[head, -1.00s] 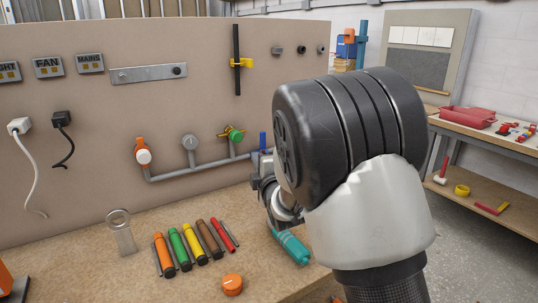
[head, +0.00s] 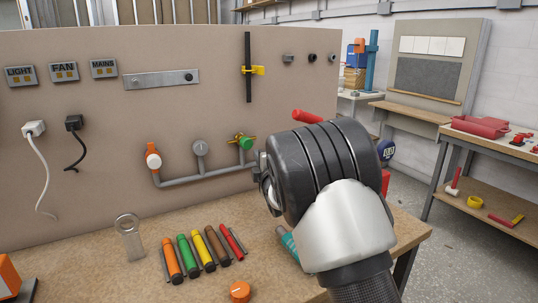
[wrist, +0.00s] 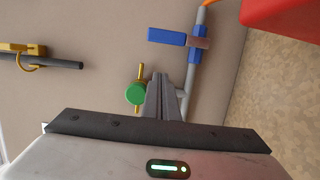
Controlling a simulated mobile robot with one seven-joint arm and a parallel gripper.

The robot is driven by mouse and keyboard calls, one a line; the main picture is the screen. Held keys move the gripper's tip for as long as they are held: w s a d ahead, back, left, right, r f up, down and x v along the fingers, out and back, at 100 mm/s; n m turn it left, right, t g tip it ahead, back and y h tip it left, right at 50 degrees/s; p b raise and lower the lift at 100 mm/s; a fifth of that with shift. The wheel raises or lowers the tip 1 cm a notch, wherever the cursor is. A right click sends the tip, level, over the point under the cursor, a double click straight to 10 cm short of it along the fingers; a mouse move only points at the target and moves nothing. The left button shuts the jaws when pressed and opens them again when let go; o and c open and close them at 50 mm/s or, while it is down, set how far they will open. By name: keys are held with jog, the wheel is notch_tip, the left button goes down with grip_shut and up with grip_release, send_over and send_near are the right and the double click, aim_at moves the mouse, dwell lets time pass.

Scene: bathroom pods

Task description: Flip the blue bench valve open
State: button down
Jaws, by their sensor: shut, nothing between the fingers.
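The blue bench valve shows in the wrist view, with its flat blue lever (wrist: 167,37) sticking out across the grey pipe and its blue body (wrist: 198,48) around the pipe. A brownish-grey piece crosses the body. My gripper (wrist: 162,77) is shut and empty, its fingers pointing toward the pipe. The fingertips appear just below the lever in the wrist view; whether they touch anything there I cannot tell. In the head view, my arm hides both the valve and my fingers.
A green knob (wrist: 136,94) is close beside my fingers; it also shows in the head view (head: 245,142). The pipe (head: 195,179) carries a gauge (head: 200,148) and an orange-and-white valve (head: 153,158). Something red (wrist: 285,15) is near the valve. Several coloured markers (head: 208,250) lie on the bench.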

jog(key=w+d, duration=0.3)
jog(key=shift+w, duration=0.2)
jog(key=shift+w+d+r+m, duration=0.25)
jog(key=shift+d+m, duration=0.05)
jog(key=shift+m, duration=0.3)
dwell(0.3)
jog(key=w+d+m+g+p, duration=0.2)
jog(key=w+d+m+p, duration=0.1)
jog(key=d+m+p, duration=0.2)
jog(key=f+m+p, duration=0.1)
jog(key=m+p, duration=0.1)
jog(key=m, duration=0.1)
jog(key=shift+w+d+g+y, duration=0.2)
jog(key=shift+w+g+y, duration=0.1)
jog(key=shift+g+y, duration=0.1)
dwell(0.5)
jog(key=shift+d, duration=0.1)
jog(key=v, duration=0.7)
jog(key=shift+s+r, duration=0.1)
jog(key=shift+s, duration=0.1)
